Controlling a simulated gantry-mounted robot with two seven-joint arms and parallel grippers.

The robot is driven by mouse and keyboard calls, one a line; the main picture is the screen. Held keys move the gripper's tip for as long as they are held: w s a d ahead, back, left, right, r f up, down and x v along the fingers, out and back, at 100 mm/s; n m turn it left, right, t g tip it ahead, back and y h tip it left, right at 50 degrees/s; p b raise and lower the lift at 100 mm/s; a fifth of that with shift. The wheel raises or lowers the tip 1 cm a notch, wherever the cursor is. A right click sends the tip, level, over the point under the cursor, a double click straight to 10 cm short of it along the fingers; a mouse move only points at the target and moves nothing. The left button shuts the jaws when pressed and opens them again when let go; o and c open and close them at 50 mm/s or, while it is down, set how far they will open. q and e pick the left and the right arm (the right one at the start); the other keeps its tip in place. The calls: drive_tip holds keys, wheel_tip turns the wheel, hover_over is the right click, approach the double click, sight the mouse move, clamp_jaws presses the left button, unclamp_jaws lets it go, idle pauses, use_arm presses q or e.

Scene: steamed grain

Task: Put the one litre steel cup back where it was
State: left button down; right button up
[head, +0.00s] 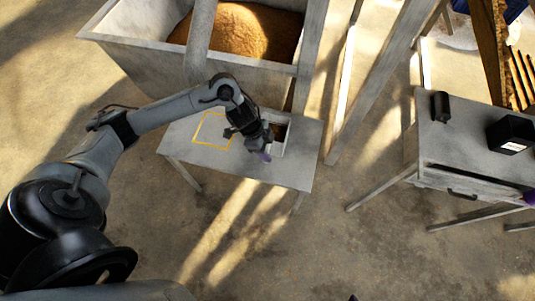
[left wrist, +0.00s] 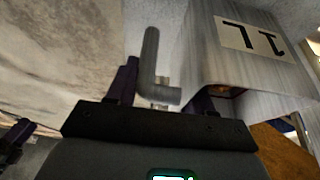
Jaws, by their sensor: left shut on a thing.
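The steel cup (left wrist: 245,65) is square-sided, with an upside-down "1 L" label in the left wrist view. Its bent grey handle (left wrist: 150,62) sits between the purple fingers of my left gripper (left wrist: 162,98), which is shut on it. In the head view my left gripper (head: 263,152) is over the right part of a small grey table (head: 240,166). The cup (head: 281,150) is just right of the gripper, partly hidden by it. I cannot tell whether it touches the table. A yellow square outline (head: 212,146) on the tabletop lies left of the gripper. My right gripper is not in view.
A large hopper (head: 135,52) with brown grain (head: 245,35) stands behind the table, with grey posts beside it. A second grey table (head: 435,150) at the right holds a black box (head: 512,134) and a small dark object (head: 440,106). Open floor lies in front.

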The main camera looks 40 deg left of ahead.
use_arm(q)
drive_tip(key=shift+f+b, duration=1.1)
drive_tip(key=shift+f, duration=0.85)
drive_tip(key=shift+w+f, duration=0.1)
drive_tip(key=shift+c, duration=2.2)
unclamp_jaws()
drive_tip(key=shift+f, duration=0.1)
